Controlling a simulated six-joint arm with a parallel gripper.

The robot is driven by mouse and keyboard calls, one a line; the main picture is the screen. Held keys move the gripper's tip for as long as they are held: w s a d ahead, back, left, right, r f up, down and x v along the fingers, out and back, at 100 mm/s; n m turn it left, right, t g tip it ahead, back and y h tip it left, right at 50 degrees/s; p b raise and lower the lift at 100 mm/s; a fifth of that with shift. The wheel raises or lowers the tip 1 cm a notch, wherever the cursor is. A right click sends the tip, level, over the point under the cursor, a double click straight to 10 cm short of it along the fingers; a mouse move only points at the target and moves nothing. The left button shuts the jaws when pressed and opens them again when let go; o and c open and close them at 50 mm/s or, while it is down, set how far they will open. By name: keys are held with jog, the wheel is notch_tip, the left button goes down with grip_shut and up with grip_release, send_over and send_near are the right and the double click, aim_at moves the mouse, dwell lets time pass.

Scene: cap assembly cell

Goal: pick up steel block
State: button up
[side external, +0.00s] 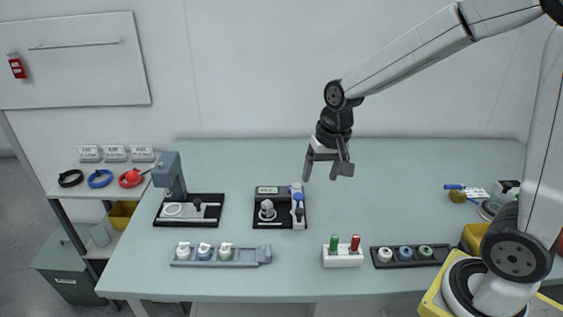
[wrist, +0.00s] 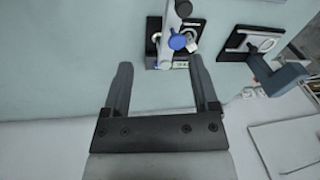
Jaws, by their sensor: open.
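My gripper (side external: 325,169) is open and empty, pointing down high above the middle of the table. In the wrist view my gripper (wrist: 160,68) shows its two fingers wide apart with nothing between them. I cannot clearly pick out a steel block. A small grey block-like thing (side external: 504,186) lies at the far right of the table, partly hidden by my arm; I cannot tell its material. A small brass-coloured block (side external: 457,197) lies left of it. Both are well to the right of my gripper.
A black-based device (side external: 268,190) stands below left of my gripper; it also shows in the wrist view (wrist: 152,28). A press (side external: 171,176) stands farther left. Front racks hold caps (side external: 205,252), red and green pieces (side external: 343,258) and rings (side external: 405,256). The table's back middle is clear.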

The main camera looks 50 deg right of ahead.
jog(key=w+d+m+g+y, duration=0.1)
jog(key=w+d+m+y, duration=0.15)
jog(key=w+m, duration=1)
jog(key=y, duration=0.1)
send_over(268, 202)
jog(key=d, duration=0.3)
notch_tip(268, 202, down, 12)
jog(key=shift+s+a, duration=0.1)
jog(key=shift+s, duration=0.05)
jog(key=shift+f, duration=0.1)
jog(key=shift+x, duration=1.2)
jog(key=shift+a+f, duration=0.1)
jog(key=shift+x, duration=2.5)
jog(key=shift+s, duration=0.1)
